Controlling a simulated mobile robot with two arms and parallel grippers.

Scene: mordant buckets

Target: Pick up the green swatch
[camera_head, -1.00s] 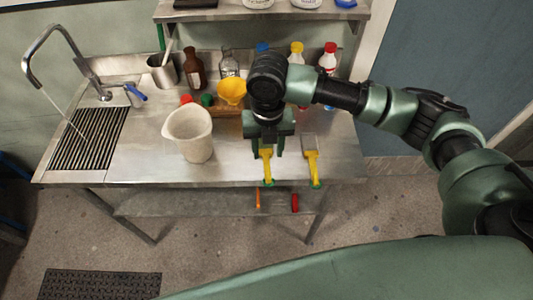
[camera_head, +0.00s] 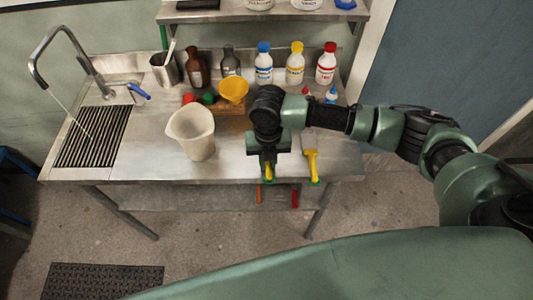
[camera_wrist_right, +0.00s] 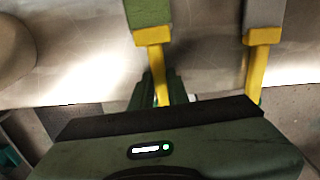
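The green swatch (camera_wrist_right: 148,13) has a yellow handle and lies near the front edge of the bench. In the head view my right gripper (camera_head: 268,172) covers most of it, and a bit of yellow handle shows between the fingers. In the right wrist view the fingers (camera_wrist_right: 164,88) stand close on both sides of the yellow handle and look shut on it. The green part sticks out beyond the fingers. My left gripper is not in view.
A grey swatch (camera_head: 311,142) with a yellow handle lies just right of my gripper. A white pitcher (camera_head: 191,133) stands to the left. A yellow funnel (camera_head: 233,90) and several bottles stand behind. The sink grate (camera_head: 92,137) is at the far left.

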